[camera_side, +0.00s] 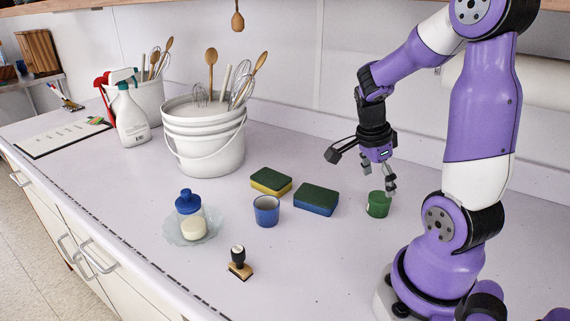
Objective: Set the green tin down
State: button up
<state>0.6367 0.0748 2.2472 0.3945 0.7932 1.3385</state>
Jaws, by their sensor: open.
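The green tin (377,205) stands upright on the pale counter, to the right of the sponges. My gripper (380,184) is open just above the tin, with its fingers pointing down. One finger overlaps the tin's right upper edge in this view. I cannot tell whether the fingers touch the tin.
A sponge with a blue base (316,200) and a yellow one (271,182) lie left of the tin. A blue cup (266,211), a stamp (239,263) and a glass dish (215,229) stand nearer the front. White buckets (210,150) stand behind. The front middle counter is clear.

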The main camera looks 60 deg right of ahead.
jog(key=w+a+r+n+t, duration=0.3)
jog(key=w+a+r+n, duration=0.1)
jog(key=a+r+n, duration=0.3)
jog(key=w+a+r+n+t+y, duration=0.1)
jog(key=a+r+n+t+y, duration=0.1)
jog(key=a+n, duration=1.1)
jog(key=r+n+t, duration=0.1)
jog(key=n+t, duration=0.1)
jog(key=n, duration=0.4)
jog(key=shift+w+r+t, duration=0.15)
jog(key=shift+w+t, duration=0.15)
